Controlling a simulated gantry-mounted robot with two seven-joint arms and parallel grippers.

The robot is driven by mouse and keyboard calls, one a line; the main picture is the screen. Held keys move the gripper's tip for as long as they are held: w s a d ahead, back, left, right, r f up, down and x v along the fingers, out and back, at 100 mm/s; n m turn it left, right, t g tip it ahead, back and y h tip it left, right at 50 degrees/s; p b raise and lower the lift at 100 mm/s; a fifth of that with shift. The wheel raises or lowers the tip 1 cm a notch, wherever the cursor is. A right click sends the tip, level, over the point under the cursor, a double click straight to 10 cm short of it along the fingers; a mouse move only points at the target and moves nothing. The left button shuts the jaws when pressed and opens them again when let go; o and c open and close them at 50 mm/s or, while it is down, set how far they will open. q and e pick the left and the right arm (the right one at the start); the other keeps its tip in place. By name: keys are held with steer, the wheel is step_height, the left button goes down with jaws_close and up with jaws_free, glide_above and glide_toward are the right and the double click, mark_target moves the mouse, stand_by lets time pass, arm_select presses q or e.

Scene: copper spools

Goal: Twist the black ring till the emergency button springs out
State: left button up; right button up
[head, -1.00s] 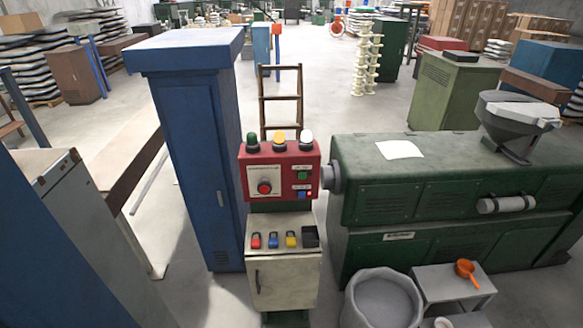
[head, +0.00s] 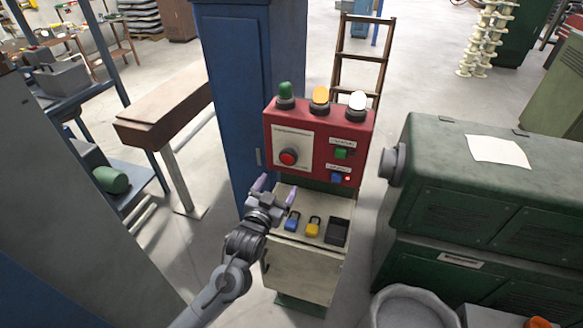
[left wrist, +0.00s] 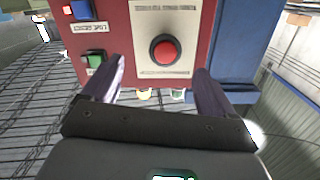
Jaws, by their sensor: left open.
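The emergency button (head: 288,157) is a red mushroom cap with a black ring round it. It sits on a pale plate at the left of the red control box (head: 318,130). In the left wrist view, which looks upside down, the red cap (left wrist: 165,51) shows inside the black ring (left wrist: 151,50). My left gripper (head: 277,188) is open and empty, a little below and in front of the button. In the wrist view its fingers (left wrist: 160,75) stand wide apart, with the button beyond and between them, not touched. My right gripper is not in view.
Green, amber and white lamps top the box; green and blue push buttons (head: 336,178) sit at its right. Blue and yellow padlocks (head: 313,226) lie on the cabinet below. A blue cabinet (head: 235,80) stands behind left, a green machine (head: 470,185) at right.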

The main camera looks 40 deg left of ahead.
mark_target(287, 160)
arm_select(q)
steer(key=shift+t+y, duration=0.3)
steer(key=x, duration=0.3)
steer(key=p+x, duration=0.1)
steer(key=x, duration=0.3)
steer(key=r+x, duration=0.1)
steer(key=x, duration=0.2)
steer(key=shift+w+a, duration=0.1)
steer(key=shift+a, duration=0.3)
steer(key=shift+p+x, duration=0.3)
steer(key=shift+x, duration=0.55)
steer(key=shift+c, duration=0.3)
steer(key=c, duration=1)
